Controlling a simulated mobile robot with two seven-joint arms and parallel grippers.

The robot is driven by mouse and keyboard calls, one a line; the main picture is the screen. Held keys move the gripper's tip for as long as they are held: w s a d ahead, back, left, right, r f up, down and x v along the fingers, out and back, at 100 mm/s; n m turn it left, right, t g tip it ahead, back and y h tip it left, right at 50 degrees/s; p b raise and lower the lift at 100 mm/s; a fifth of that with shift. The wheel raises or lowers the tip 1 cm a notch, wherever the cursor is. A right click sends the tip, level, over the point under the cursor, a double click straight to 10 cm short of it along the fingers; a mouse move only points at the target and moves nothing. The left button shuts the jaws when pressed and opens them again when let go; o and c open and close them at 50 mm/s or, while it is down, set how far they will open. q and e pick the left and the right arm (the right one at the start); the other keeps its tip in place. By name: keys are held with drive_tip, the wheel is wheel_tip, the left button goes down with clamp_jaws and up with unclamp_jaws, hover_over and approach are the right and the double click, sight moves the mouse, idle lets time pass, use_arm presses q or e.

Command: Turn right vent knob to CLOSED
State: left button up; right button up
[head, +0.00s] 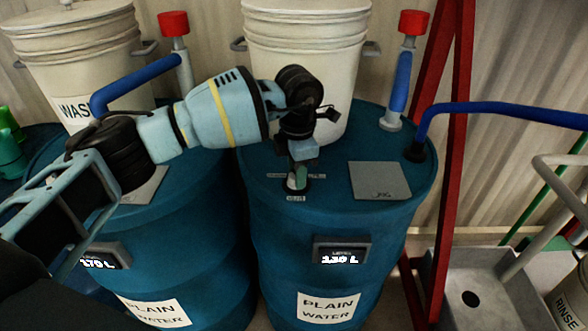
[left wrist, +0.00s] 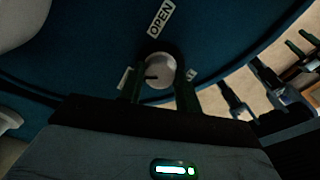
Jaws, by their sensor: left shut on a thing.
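The right vent knob (head: 298,178) sits on top of the right blue drum (head: 259,201), with small labels around it. In the left wrist view the knob (left wrist: 160,70) is a round grey-white disc with a dark pointer mark that points left, away from the OPEN label (left wrist: 160,18). My left gripper (head: 297,172) comes down over the knob from above. Its two dark fingers (left wrist: 158,80) stand on either side of the knob and are shut on it. The other labels beside the knob are partly covered by the fingers.
A grey plate (head: 379,181) lies on the drum top right of the knob. A white bucket (head: 309,60) stands behind it. A blue-handled pump lever (head: 400,85) and a blue hose (head: 490,109) are at the right. A red frame (head: 455,150) stands beyond the drum.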

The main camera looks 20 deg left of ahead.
use_arm(q)
drive_tip(key=shift+n+p, duration=0.4)
drive_tip(key=shift+n, duration=0.6)
use_arm(e)
drive_tip(key=shift+w+d+r, duration=0.15)
drive_tip(key=shift+w+r, duration=0.35)
drive_tip(key=shift+r, duration=0.05)
drive_tip(key=shift+w+r, duration=0.1)
use_arm(q)
drive_tip(key=o, duration=1)
drive_tip(key=shift+c, duration=0.2)
drive_tip(key=shift+s+d+r, duration=0.1)
drive_tip(key=shift+r, duration=3.8)
use_arm(e)
drive_tip(key=shift+s+f, duration=0.2)
drive_tip(key=shift+s, duration=0.05)
